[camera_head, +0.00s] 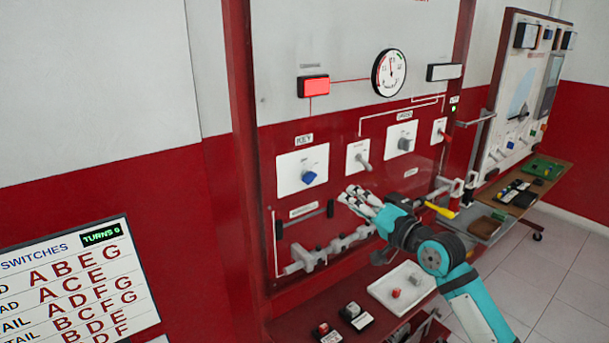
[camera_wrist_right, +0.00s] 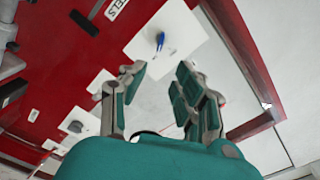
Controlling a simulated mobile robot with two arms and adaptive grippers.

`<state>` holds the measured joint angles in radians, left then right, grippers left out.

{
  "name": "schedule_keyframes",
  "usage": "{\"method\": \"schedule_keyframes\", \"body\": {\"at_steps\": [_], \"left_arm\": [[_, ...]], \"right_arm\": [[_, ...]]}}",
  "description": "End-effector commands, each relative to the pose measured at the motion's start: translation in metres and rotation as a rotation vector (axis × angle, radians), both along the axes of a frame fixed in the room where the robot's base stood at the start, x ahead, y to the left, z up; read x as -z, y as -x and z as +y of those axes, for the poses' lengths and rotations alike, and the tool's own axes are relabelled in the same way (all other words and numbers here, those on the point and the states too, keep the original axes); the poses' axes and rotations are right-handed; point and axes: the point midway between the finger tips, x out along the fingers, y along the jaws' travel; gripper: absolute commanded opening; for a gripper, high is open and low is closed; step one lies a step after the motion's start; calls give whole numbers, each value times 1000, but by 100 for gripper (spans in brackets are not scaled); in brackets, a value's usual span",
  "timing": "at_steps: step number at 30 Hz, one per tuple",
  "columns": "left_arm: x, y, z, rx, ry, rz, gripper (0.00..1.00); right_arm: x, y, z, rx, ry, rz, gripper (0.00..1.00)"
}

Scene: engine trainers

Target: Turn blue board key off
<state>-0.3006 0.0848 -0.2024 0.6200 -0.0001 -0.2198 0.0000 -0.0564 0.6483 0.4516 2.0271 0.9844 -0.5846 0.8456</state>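The blue key (camera_head: 309,177) sits on a white square plate (camera_head: 290,186) on the red panel, under a small label. In the right wrist view the blue key (camera_wrist_right: 160,41) is beyond my fingertips on its white plate (camera_wrist_right: 172,22). My right gripper (camera_head: 358,198) is in front of the panel, below and right of the key, apart from it. In the wrist view its two fingers (camera_wrist_right: 160,80) stand apart with nothing between them. My left gripper is in neither view.
A grey horizontal bar or pipe assembly (camera_head: 325,253) lies below the key plate. A black handle (camera_head: 278,229) is at left. Grey switches (camera_head: 362,160) are to the right. A dial (camera_head: 389,73) and red display (camera_head: 314,86) are above. A tray (camera_head: 402,288) stands below.

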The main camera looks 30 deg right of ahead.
Motion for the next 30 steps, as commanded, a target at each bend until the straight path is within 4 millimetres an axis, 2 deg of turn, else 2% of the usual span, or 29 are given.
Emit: {"method": "schedule_keyframes", "body": {"at_steps": [3, 6, 18, 24, 30], "left_arm": [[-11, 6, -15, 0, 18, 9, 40], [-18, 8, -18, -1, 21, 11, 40], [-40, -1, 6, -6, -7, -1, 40], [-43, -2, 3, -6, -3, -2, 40], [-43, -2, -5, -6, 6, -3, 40]], "right_arm": [[-5, -24, 2, 0, -2, -2, 32], [-6, -47, 4, 0, 0, -1, 32], [-3, -129, 10, 0, 1, 1, 32], [-1, -150, 12, 0, 1, 1, 32], [0, -156, 13, 1, 4, 1, 32]]}}
